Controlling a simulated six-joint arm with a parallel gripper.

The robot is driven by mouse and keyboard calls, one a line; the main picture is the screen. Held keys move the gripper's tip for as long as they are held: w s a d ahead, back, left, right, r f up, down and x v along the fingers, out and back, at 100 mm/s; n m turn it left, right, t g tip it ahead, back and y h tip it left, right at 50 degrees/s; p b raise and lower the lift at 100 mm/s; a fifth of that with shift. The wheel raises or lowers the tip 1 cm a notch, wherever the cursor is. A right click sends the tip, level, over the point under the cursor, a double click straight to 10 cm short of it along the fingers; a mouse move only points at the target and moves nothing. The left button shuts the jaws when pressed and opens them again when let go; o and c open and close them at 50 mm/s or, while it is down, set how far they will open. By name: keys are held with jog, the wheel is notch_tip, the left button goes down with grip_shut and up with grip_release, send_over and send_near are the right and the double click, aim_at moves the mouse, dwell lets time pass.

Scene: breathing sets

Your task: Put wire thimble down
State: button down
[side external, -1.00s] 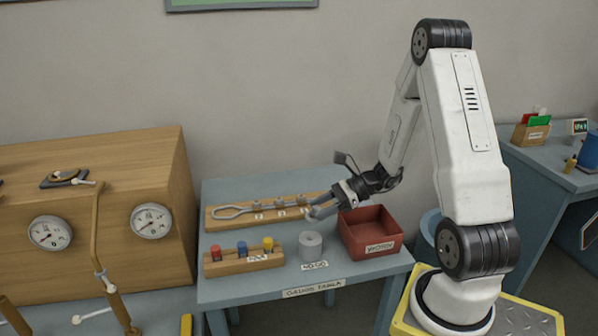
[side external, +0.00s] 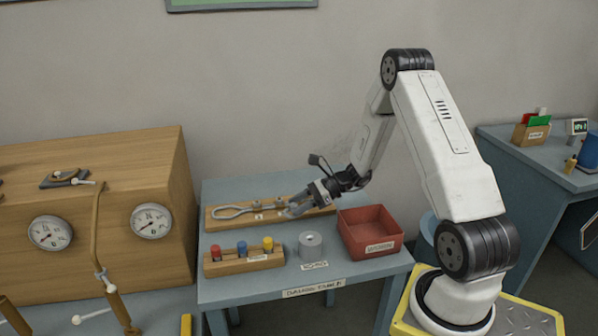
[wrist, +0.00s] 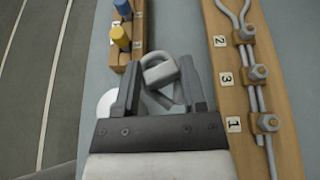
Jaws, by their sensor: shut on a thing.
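The wire thimble (wrist: 160,72) is a small grey metal loop. In the wrist view it sits between the two fingers of my gripper (wrist: 159,68), which is shut on it. In the side view my gripper (side external: 299,205) is over the right part of the wooden board on the blue-grey table, and the thimble is too small there to tell from the fingers. In the wrist view the thimble appears over bare table between the board and the small peg block. I cannot tell whether it touches the table.
The wooden board (wrist: 221,100) holds a wire rope loop (side external: 230,211) and several clips. The peg block (side external: 244,261) has red, blue and yellow pegs. A grey cylinder (side external: 311,245) and a red open box (side external: 370,234) stand on the table (side external: 225,293).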

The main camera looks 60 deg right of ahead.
send_over(289, 230)
jog(key=shift+s+f, duration=0.1)
jog(key=shift+f, duration=2.5)
jog(key=shift+f, duration=0.1)
jog(key=shift+f, duration=0.15)
jog(key=shift+w+f, duration=0.2)
jog(key=shift+f, duration=1.4)
jog(key=shift+f, duration=0.15)
jog(key=shift+c, duration=2.2)
grip_release()
jog(key=shift+r, duration=0.2)
